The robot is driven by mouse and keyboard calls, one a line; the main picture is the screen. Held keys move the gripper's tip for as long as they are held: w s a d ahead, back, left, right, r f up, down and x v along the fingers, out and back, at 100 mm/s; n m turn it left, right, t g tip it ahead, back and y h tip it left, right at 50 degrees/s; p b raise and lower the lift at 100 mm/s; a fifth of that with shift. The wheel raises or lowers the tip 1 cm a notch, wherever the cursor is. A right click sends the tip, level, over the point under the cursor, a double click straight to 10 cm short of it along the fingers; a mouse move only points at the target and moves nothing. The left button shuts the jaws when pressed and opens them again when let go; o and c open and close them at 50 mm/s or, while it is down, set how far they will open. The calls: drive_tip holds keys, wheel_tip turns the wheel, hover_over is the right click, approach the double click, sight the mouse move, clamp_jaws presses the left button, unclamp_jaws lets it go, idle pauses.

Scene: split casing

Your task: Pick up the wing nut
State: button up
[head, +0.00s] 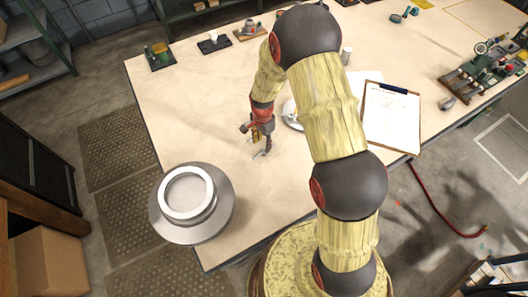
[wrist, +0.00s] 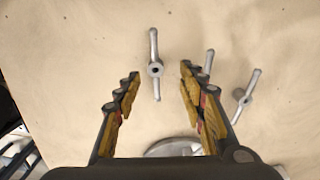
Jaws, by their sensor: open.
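A grey metal wing nut (wrist: 155,68), with a round holed hub and two long wings, lies on the bench ahead of my gripper (wrist: 160,74) in the wrist view. It appears between the two fingertips and runs nearly up and down the picture. The fingers are apart with nothing between them touching. A second similar piece (wrist: 209,60) is partly hidden by the right finger. A third (wrist: 246,97) lies tilted further right. In the head view my gripper (head: 262,146) is low over the bench; the small pieces by its tips are hard to tell apart.
A large grey round casing part (head: 222,203) stands at the bench's front left corner. A pale disc (head: 290,114) is partly behind my arm; a grey rounded edge (wrist: 172,146) shows in the wrist view. A clipboard (head: 391,120) lies right. The bench left of my gripper is clear.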

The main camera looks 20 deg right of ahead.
sight(264, 150)
drive_tip(key=shift+s+d+f, duration=0.1)
drive_tip(key=shift+s+f, duration=0.05)
drive_tip(key=shift+f, duration=1.25)
drive_tip(key=shift+s+d+f, duration=0.1)
drive_tip(key=shift+s+f, duration=0.05)
drive_tip(key=shift+f, duration=1.2)
drive_tip(key=c, duration=0.3)
clamp_jaws()
